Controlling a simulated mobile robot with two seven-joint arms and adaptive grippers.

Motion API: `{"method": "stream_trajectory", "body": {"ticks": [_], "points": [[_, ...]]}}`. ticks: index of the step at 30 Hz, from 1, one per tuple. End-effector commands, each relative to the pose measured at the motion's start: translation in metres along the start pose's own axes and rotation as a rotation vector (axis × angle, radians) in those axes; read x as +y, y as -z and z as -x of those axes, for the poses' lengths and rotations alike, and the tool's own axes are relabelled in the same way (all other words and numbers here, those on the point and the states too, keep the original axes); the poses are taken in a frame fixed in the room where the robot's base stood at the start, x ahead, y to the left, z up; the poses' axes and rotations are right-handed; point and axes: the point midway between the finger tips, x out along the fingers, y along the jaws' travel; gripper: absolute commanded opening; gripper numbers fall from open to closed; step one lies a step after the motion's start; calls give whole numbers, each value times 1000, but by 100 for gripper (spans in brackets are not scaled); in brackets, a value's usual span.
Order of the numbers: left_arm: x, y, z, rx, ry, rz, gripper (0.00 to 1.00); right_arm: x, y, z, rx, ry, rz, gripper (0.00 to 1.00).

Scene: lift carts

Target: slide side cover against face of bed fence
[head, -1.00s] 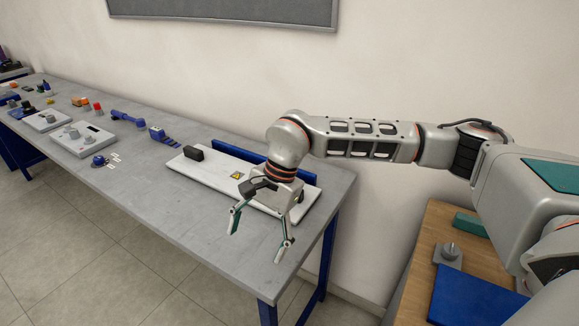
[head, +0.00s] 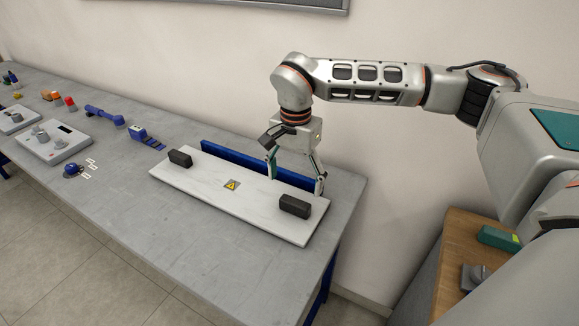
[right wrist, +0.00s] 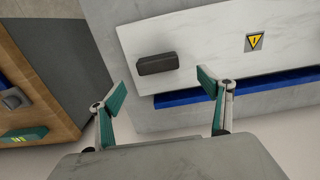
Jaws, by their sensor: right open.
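The side cover (head: 205,190) is a flat white panel lying on the grey bench, with a black block handle near each end and a yellow warning label. The bed fence (head: 222,158) is a long blue bar along the cover's wall-side edge. In the right wrist view the cover (right wrist: 215,45) and the fence (right wrist: 255,84) run close together; I cannot tell whether they touch all along. My right gripper (head: 297,178) is open and empty, above the fence beside the right-hand black handle (head: 295,206). That handle also shows in the right wrist view (right wrist: 157,63). My left gripper is out of view.
A blue tool (head: 145,137), a grey control box (head: 55,148) and a blue knob (head: 73,170) stand on the bench to the left. The bench's front strip is clear. A wooden table (head: 455,245) with a green object is at the right.

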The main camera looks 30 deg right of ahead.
Motion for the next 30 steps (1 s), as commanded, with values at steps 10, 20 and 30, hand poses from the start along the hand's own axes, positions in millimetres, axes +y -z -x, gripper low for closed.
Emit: {"method": "stream_trajectory", "body": {"ticks": [10, 20, 30], "points": [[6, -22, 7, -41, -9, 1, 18, 1, -1, -41, -3, -3, 0, 78], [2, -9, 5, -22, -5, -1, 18, 0, -1, -74, -2, -1, 0, 78], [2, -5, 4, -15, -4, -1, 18, 0, 0, -77, -1, 1, 0, 76]]}}
